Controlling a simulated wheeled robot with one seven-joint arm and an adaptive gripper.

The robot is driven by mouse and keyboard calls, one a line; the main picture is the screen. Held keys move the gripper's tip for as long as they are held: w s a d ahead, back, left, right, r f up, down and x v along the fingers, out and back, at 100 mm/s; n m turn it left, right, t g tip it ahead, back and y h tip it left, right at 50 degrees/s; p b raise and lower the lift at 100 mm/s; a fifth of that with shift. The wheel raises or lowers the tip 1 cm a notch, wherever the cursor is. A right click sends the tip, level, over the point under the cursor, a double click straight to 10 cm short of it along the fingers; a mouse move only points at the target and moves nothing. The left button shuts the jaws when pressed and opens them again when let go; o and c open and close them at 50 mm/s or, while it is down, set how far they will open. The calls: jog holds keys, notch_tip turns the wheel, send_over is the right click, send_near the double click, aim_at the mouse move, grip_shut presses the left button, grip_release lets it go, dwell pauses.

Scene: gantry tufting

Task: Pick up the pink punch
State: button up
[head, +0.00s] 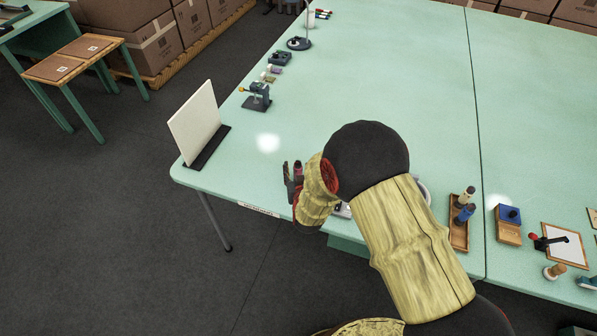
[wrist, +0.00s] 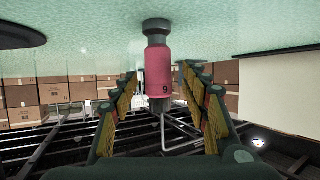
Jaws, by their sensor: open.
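The pink punch (wrist: 159,73) is in the middle of the wrist view, with a dark round end, a pink body marked 9 and a thin metal part at its other end. Its dark end is by the green table surface, which fills the top of that view. My gripper (wrist: 160,85) is open, with one finger on each side of the punch and visible gaps between. In the head view my gripper (head: 291,181) is near the table's front edge, and a small bit of the pink punch (head: 298,167) shows beside the fingers. My arm hides part of that area.
On the green table (head: 400,60), a white panel (head: 196,121) stands at the left corner. A small green device (head: 257,97) is behind it. The table's middle is clear.

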jog(key=b+x, duration=0.1)
jog(key=x, duration=0.4)
jog(key=shift+s, duration=0.1)
jog(key=shift+c, duration=0.2)
jog(key=c, duration=1.1)
grip_shut()
